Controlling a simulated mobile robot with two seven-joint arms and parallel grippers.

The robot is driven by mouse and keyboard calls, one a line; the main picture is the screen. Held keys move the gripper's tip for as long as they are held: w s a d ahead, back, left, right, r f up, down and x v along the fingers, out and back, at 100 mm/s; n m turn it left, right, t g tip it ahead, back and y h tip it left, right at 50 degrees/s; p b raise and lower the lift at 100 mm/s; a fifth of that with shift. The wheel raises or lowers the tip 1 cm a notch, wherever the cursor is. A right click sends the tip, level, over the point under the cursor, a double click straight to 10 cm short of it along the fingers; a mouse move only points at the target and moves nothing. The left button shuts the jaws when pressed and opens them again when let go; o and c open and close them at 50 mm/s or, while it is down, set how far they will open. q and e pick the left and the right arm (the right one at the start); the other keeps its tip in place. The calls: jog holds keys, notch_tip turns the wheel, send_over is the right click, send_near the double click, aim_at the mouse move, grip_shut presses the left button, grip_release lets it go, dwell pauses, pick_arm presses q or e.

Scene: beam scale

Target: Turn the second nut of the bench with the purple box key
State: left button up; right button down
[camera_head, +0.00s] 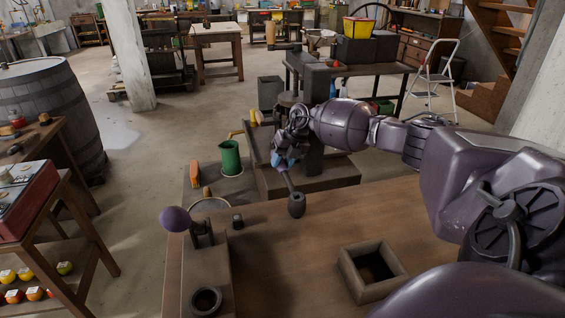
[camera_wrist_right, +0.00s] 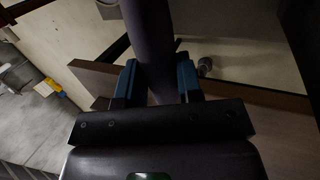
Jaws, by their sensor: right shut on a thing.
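My right gripper (camera_head: 288,158) has blue fingertips and is above the far edge of the wooden bench (camera_head: 300,240). It is shut on a dark purple-grey box key (camera_head: 296,204), which slants down to a thick socket end over the bench's far part. I cannot tell whether the socket touches the wood. In the wrist view the key's shaft (camera_wrist_right: 152,45) lies between the blue fingers. A small dark nut (camera_head: 238,221) stands on the bench left of the socket, apart from it. A small round dark piece (camera_wrist_right: 205,67) shows right of the fingers in the wrist view. My left gripper is not in view.
A purple ball (camera_head: 175,219) on a dark bracket stands at the bench's left edge. A dark round cup (camera_head: 206,300) and a square wooden box (camera_head: 372,270) are nearer. Beyond the bench are a green can (camera_head: 230,158) and a tray (camera_head: 310,181).

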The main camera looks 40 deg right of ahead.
jog(key=shift+r+p, duration=0.65)
jog(key=shift+r, duration=1.2)
jog(key=shift+r+p, duration=0.55)
jog(key=shift+r, duration=0.85)
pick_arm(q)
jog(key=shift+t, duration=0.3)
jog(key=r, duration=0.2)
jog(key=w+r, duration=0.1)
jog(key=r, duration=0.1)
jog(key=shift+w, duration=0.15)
